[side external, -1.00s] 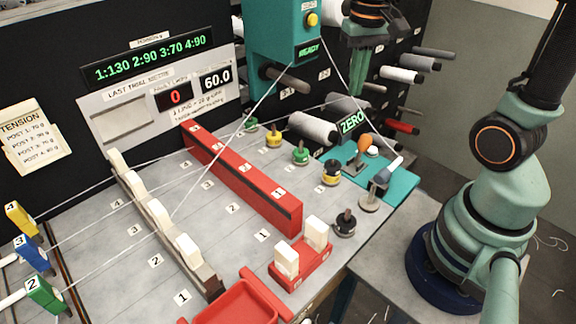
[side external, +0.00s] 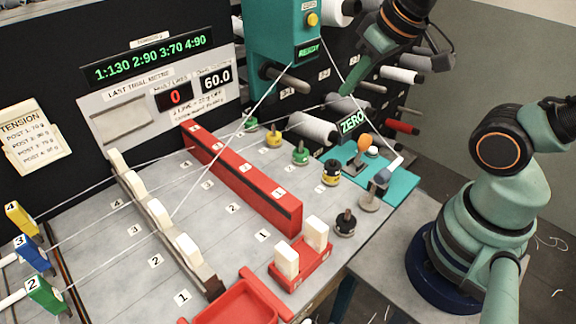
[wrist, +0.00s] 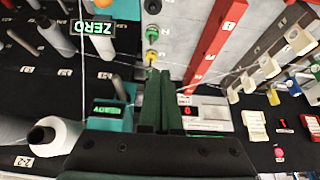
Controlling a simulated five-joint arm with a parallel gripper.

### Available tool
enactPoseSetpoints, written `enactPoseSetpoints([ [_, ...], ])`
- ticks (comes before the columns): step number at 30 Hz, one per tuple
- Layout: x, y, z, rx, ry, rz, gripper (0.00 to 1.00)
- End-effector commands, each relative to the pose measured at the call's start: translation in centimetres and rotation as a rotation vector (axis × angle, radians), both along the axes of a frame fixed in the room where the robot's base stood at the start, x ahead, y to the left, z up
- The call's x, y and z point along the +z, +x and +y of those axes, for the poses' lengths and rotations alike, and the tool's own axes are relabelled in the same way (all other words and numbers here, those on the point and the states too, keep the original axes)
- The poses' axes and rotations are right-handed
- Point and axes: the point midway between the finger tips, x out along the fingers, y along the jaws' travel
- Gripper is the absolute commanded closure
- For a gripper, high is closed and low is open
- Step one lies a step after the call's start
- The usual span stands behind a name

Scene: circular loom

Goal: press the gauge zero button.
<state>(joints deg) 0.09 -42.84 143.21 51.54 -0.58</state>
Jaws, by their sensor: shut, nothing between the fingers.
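A green-lettered ZERO sign (side external: 352,121) stands at the back of the teal pad (side external: 402,186) on the bench's right side. My gripper (side external: 344,92) is shut and empty, tilted down-left, and appears above the ZERO sign in the side view. In the wrist view my shut green fingers (wrist: 159,74) point toward the posts, with the ZERO sign (wrist: 93,28) to their upper left and the orange ball (wrist: 103,3) at the top edge.
Thread spools (side external: 313,128) on pegs crowd the back wall near my gripper. The teal READY unit (side external: 283,35) hangs left of it, with white threads running down from it. A long red bar (side external: 240,175) crosses the bench.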

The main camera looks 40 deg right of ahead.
Motion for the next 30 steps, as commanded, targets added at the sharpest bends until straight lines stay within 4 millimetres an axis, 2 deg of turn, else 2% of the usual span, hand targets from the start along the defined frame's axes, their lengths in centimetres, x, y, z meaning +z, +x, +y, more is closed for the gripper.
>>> enactPoseSetpoints([
  [8, -0.7, 0.9, -2.3, 0.173, -0.119, 0.076, 1.0],
  [18, -2.7, 2.3, -7.6, 0.603, -0.305, 0.24, 1.0],
  [30, -6.3, 2.6, -14.2, 1.159, -0.383, 0.375, 1.0],
])
